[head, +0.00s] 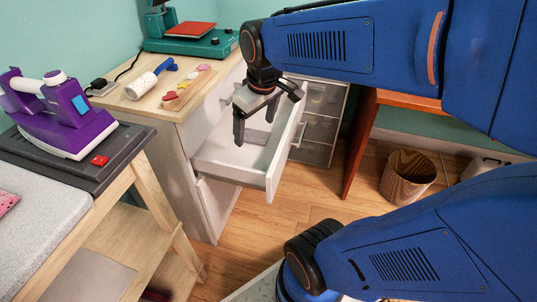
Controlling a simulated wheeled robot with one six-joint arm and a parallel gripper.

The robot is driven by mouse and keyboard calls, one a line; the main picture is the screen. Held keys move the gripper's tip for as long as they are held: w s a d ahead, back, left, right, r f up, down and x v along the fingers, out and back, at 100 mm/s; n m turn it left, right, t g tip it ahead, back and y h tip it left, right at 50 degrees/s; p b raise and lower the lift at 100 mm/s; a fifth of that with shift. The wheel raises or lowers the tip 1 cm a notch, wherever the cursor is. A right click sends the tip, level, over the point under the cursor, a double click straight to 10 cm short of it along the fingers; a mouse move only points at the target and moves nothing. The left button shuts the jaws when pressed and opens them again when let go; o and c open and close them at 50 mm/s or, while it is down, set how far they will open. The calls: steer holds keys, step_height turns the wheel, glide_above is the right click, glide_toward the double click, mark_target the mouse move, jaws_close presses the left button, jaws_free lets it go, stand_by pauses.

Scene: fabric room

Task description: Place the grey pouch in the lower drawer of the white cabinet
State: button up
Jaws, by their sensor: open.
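The white cabinet (197,136) stands under a light wood top in the middle left of the head view. One of its drawers (228,172) is pulled out, below a closed upper front, and its handle faces right. My gripper (254,131) points down over the open drawer, with its fingers apart. Its fingertips are over or inside the drawer opening; their exact height is hard to tell. I cannot make out the grey pouch; the gripper and the drawer walls hide part of the drawer's inside.
A purple iron (62,115) stands on an ironing table (42,215) at left. A lint roller (150,80) and a teal scale-like device (190,42) are on the cabinet top. A wicker basket (408,176) stands on the floor at right. Wooden floor (290,225) shows before the drawer.

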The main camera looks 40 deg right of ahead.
steer(key=s+a+f+m+t, duration=0.1)
steer(key=s+a+m, duration=0.1)
steer(key=s, duration=0.8)
steer(key=shift+a+f+m+t, duration=0.3)
steer(key=shift+a, duration=0.1)
stand_by(0.7)
